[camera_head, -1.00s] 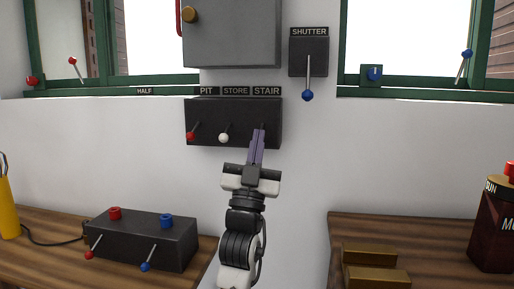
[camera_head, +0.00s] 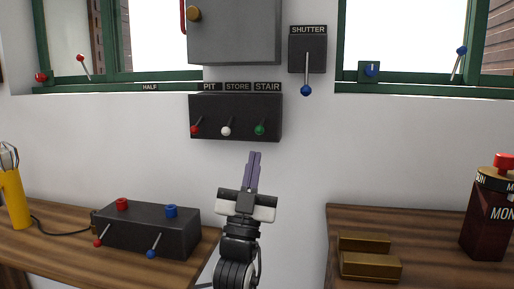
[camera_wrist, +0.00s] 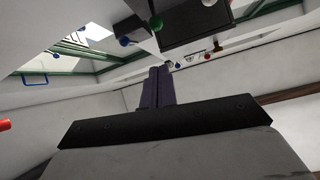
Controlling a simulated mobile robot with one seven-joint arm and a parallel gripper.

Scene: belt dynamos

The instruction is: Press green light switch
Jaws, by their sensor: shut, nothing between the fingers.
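The green switch (camera_head: 260,129) is the right-hand lever on a dark wall box (camera_head: 236,104), under the STAIR label. Its green knob hangs at the box's lower front. My gripper (camera_head: 254,155) is shut and empty, its purple fingers pointing up. In the head view its tips are just below the green knob, apart from it, with nothing covering the knob. The shut fingers show in the wrist view (camera_wrist: 158,78). A green knob (camera_wrist: 156,23) shows near the top there; I cannot tell if it is the same one.
On the same box, a red lever (camera_head: 195,129) and a white lever (camera_head: 226,131) stand left of the green one. A shutter box (camera_head: 308,50) with a blue-knobbed lever is up to the right. Wooden benches (camera_head: 330,222) stand on both sides below. The wall under the box is bare.

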